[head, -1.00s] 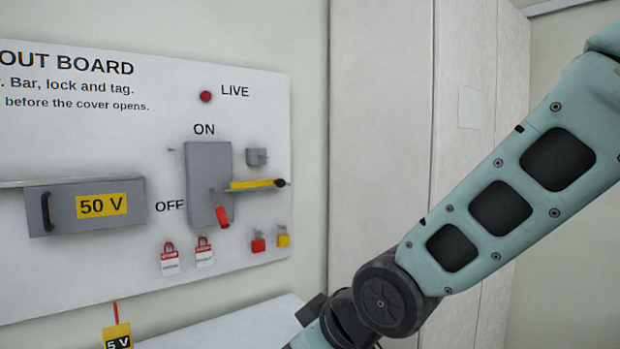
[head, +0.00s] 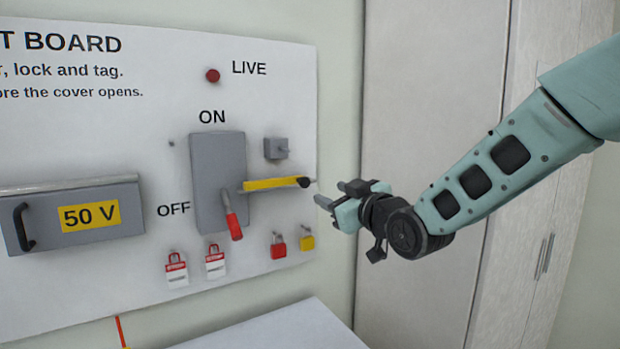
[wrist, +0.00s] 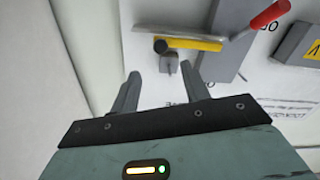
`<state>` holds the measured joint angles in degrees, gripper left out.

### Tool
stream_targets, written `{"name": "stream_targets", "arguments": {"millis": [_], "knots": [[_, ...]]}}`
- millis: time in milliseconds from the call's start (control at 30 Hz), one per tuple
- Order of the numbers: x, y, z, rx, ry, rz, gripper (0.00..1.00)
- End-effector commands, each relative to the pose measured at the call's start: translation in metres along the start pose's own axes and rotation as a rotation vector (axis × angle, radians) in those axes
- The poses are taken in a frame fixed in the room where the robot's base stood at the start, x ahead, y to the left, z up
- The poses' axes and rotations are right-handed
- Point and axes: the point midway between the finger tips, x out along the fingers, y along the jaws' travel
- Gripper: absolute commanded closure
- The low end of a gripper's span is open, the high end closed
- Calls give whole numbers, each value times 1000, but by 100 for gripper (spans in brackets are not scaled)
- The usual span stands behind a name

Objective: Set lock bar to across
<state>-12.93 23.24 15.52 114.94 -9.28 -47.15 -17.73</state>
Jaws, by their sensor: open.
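The lock bar (head: 272,184) is a yellow bar with a black knob (head: 304,182) at its right end. It sticks out roughly level to the right from the grey switch box (head: 218,165). The red switch handle (head: 232,214) hangs down, on the OFF side. In the wrist view, where the board looks upside down, the yellow bar (wrist: 190,44) and knob lie just beyond my fingertips. My gripper (head: 330,193) is open and empty, just right of the knob and apart from it in the head view.
A small grey block (head: 276,148) sits on the board above the bar. A red padlock (head: 278,245) and a yellow padlock (head: 307,238) hang below it. A grey 50 V cover (head: 75,215) is at left. A pale surface (head: 285,330) lies below. Tall cabinets (head: 430,120) stand right.

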Motion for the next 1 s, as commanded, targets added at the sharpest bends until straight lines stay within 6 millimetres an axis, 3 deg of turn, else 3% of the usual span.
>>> {"name": "stream_targets", "arguments": {"millis": [300, 500, 967, 1000], "knots": [[66, 0, -2, 1, -2, -1, 54], [93, 0, -2, 1, -2, 0, 54], [104, 0, 0, 0, -1, 0, 54], [104, 0, 0, 0, -1, 0, 65]]}}
